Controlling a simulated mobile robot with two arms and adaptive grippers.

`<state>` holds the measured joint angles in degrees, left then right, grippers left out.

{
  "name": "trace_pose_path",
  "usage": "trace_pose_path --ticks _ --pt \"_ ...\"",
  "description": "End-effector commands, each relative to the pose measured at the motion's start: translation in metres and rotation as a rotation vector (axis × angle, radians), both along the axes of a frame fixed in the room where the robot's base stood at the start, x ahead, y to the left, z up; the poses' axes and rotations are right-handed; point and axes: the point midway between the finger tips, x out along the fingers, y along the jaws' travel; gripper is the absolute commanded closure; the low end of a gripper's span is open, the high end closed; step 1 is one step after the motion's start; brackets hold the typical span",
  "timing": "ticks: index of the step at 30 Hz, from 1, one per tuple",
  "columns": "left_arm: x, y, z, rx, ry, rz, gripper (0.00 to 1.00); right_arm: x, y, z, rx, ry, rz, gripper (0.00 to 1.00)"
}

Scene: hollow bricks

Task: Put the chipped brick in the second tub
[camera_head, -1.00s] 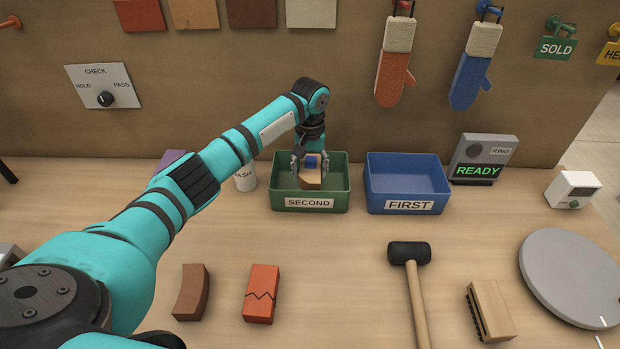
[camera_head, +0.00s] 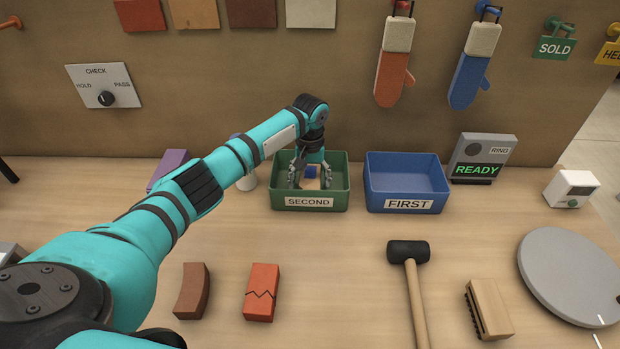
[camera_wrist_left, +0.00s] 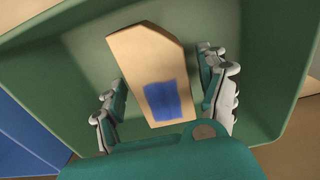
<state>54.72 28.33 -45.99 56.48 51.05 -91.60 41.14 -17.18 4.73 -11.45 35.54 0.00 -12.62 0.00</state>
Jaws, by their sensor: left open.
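The chipped brick is a tan block with one cut-off corner and a blue patch (camera_wrist_left: 140,65). It lies inside the green tub labelled SECOND (camera_head: 340,196), and also shows in the head view (camera_head: 312,183). My left gripper (camera_head: 311,182) reaches down into that tub. Its fingers are open on both sides of the brick, with visible gaps in the left wrist view (camera_wrist_left: 166,98). The brick seems to rest on the tub floor. My right gripper is not in view.
A blue tub labelled FIRST (camera_head: 375,187) stands just right of the green one. A brown curved brick (camera_head: 191,291), a cracked red brick (camera_head: 261,292), a mallet (camera_head: 409,252), a brush (camera_head: 488,309) and a grey disc (camera_head: 570,275) lie in front. A READY box (camera_head: 484,157) stands right.

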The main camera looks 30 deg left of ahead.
Motion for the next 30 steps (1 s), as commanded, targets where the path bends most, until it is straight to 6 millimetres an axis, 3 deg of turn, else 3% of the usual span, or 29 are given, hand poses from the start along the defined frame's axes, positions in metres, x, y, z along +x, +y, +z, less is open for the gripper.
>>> trace_pose_path --ticks 8,21,30 --pt "0.001 0.000 0.016 -0.001 -0.003 0.001 0.25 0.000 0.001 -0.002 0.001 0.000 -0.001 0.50" --pt "0.001 0.000 0.104 -0.001 -0.003 0.000 0.25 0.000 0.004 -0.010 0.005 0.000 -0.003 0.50" --pt "0.000 0.000 0.123 -0.001 0.000 0.001 0.25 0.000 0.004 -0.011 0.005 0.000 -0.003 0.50"
